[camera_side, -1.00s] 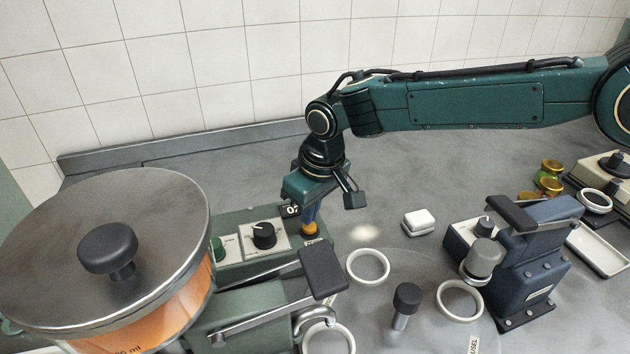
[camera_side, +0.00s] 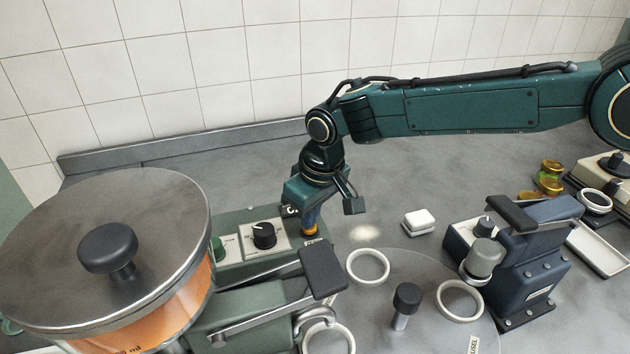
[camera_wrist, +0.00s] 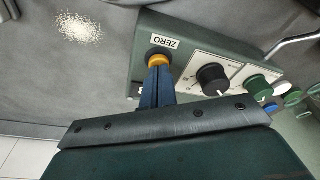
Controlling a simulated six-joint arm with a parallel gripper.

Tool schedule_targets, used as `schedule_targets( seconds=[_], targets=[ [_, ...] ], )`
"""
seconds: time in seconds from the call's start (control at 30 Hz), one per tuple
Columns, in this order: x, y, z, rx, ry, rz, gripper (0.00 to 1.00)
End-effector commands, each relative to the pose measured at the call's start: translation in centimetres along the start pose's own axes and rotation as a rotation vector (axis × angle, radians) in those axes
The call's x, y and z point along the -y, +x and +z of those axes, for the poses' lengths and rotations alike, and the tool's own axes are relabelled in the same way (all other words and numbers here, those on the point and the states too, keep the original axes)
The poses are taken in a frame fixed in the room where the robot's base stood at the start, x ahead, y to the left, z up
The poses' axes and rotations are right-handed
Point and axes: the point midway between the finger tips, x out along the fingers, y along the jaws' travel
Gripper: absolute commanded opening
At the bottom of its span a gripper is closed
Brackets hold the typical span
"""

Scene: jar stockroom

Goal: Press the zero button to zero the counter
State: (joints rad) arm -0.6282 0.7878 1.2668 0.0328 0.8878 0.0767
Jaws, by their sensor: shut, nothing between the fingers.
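The zero button (camera_wrist: 158,60) is a round amber-yellow cap on a green control box (camera_wrist: 190,38), beside a white ZERO label (camera_wrist: 166,43). In the side view the button (camera_side: 310,231) sits at the right end of the box top (camera_side: 238,217). My gripper (camera_wrist: 157,69) has its blue fingers together, with nothing between them. In the side view my gripper (camera_side: 311,223) points down over the button. The tips appear to meet its cap; I cannot tell how far it is pressed. The counter display (camera_side: 290,211) is mostly hidden by my gripper.
A large lidded hopper (camera_side: 105,250) with orange contents stands at front left. A black-padded lever (camera_side: 322,270) lies in front. A blue machine (camera_side: 530,255) stands right.

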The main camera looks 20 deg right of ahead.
Motion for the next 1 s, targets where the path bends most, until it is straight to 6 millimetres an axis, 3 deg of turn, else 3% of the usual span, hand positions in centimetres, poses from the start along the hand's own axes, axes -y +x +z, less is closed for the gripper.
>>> schedule_targets(
  seconds=[0.47,1.0],
  targets=[
    [0.0,0.0,0.0,0.000,0.000,0.000,0.00],
    [0.0,-2.9,-0.6,-0.001,0.000,0.000,0.00]
  ],
)
